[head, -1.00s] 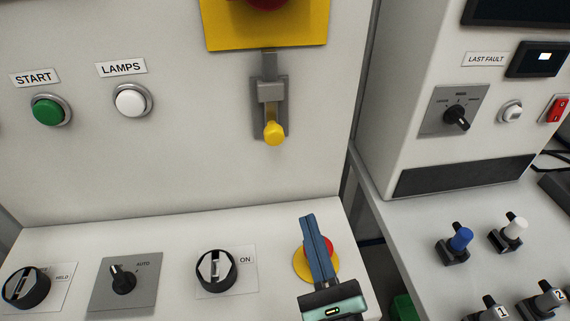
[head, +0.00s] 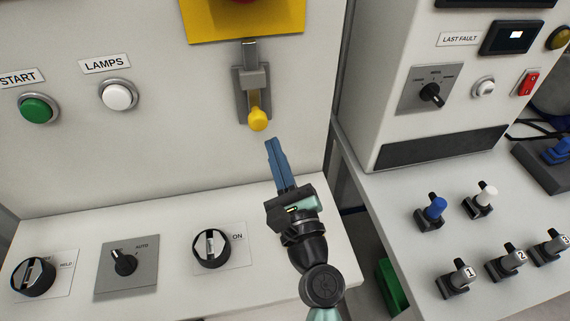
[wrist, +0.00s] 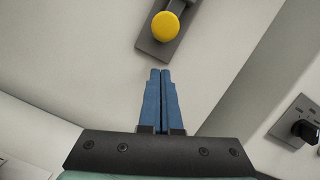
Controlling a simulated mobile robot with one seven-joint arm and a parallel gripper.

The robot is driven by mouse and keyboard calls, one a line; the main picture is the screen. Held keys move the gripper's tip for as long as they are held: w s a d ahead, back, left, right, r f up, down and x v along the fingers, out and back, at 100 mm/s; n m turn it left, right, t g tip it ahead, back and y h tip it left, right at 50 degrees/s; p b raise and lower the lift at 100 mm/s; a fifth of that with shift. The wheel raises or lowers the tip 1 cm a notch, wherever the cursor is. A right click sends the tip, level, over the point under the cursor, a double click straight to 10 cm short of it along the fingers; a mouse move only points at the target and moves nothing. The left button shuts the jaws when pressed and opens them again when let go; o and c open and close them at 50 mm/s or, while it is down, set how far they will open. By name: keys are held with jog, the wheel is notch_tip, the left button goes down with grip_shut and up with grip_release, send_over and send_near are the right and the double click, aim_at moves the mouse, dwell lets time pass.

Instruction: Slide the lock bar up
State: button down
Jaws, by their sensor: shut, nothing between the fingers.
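The lock bar is a grey slide (head: 251,78) on the upright white panel, with a yellow knob (head: 258,119) at its lower end. Its grey upper part reaches up towards the yellow plate. In the wrist view the yellow knob (wrist: 165,26) is at the top centre on its grey backing. My gripper (head: 272,143) has blue fingers, shut with nothing between them. The fingertips are just below and slightly right of the knob in the head view, apart from it. In the wrist view the fingertips (wrist: 160,72) point up towards the knob, with a gap between.
A yellow plate (head: 280,28) with a red button above sits over the lock bar. Green START (head: 38,109) and white LAMPS (head: 118,95) buttons are to the left. Rotary knobs (head: 211,248) stand on the ledge below. A second cabinet (head: 385,120) stands at the right.

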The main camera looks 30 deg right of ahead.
aim_at(259, 97)
jog(key=shift+a+r+p, duration=0.3)
jog(key=shift+r+p, duration=0.05)
jog(key=shift+r, duration=0.3)
jog(key=shift+a+r+p, duration=0.25)
jog(key=shift+r+p, duration=0.1)
jog(key=shift+r, duration=0.3)
jog(key=shift+r, duration=0.1)
notch_tip(259, 97, up, 5)
jog(key=p, duration=0.4)
jog(key=shift+f, duration=0.25)
